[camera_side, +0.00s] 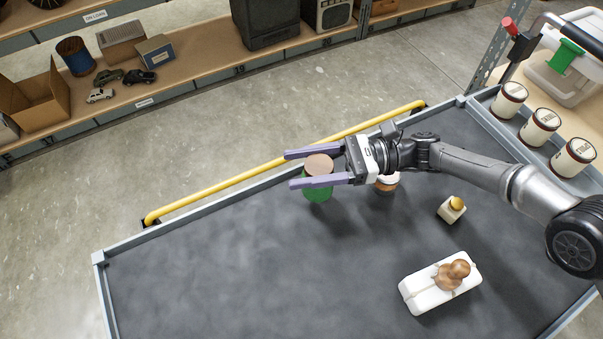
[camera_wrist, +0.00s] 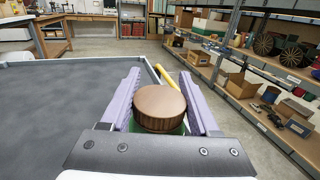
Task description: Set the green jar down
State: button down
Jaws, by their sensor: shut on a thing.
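The green jar (camera_side: 318,191) has a round brown lid and is upright near the cart's yellow-railed edge. My gripper (camera_side: 305,168) has its two purple fingers on either side of the jar, shut on it near the lid. In the wrist view the brown lid (camera_wrist: 159,108) sits between the purple fingers (camera_wrist: 158,100), with a little green showing below it. Whether the jar's base touches the dark cart top (camera_side: 210,265) cannot be told.
A white jar with an orange band (camera_side: 387,184) stands partly hidden behind my wrist. Several white canisters (camera_side: 540,126) line the right side. The left of the top is clear.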

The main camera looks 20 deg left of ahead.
jog(key=shift+w+a+f, duration=0.15)
jog(key=shift+a+f, duration=0.1)
jog(key=shift+f, duration=1.5)
jog(key=shift+f, duration=0.15)
jog(key=shift+c, duration=0.6)
grip_release()
jog(key=d, duration=0.1)
jog(key=w+d, duration=0.1)
jog(key=r, duration=0.1)
jog(key=shift+w+d+r, duration=0.1)
jog(key=shift+w+d, duration=0.15)
jog(key=shift+d, duration=0.15)
notch_tip(320, 180, up, 6)
jog(key=shift+s+f, duration=0.1)
